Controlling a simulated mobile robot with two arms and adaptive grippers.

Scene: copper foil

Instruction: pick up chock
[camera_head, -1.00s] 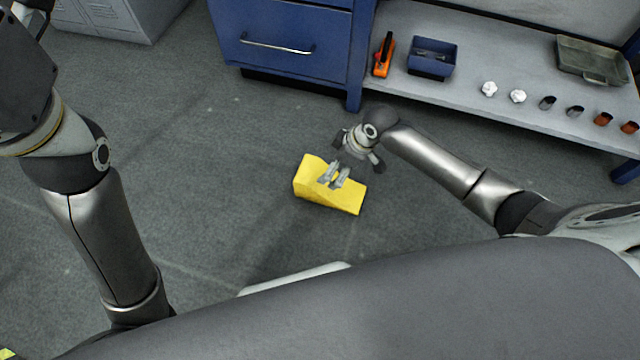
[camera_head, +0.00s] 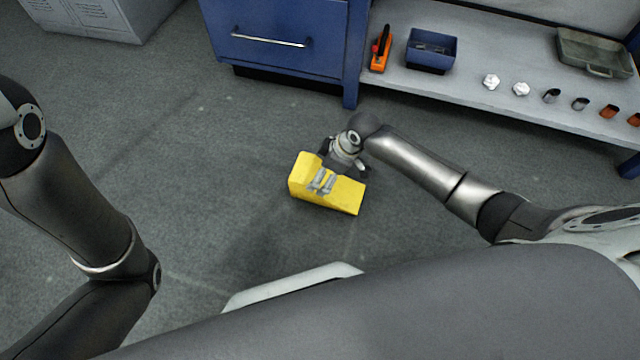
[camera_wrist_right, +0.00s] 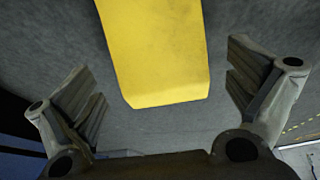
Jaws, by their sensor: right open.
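The chock is a yellow wedge-shaped block (camera_head: 342,194) lying on the grey floor in the middle of the head view. In the right wrist view the chock (camera_wrist_right: 158,50) extends from the top edge between the two spread fingers of the right gripper (camera_wrist_right: 168,100), with a gap on each side. The right gripper is open and holds nothing. My left arm shows at the left of the head view, but its gripper is out of view.
A blue drawer cabinet (camera_head: 275,40) stands behind the chock. A grey low shelf (camera_head: 470,85) runs to the right, carrying an orange tool (camera_head: 380,50), a blue bin (camera_head: 432,52), a metal tray (camera_head: 590,52) and several small parts. Floor around the chock is clear.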

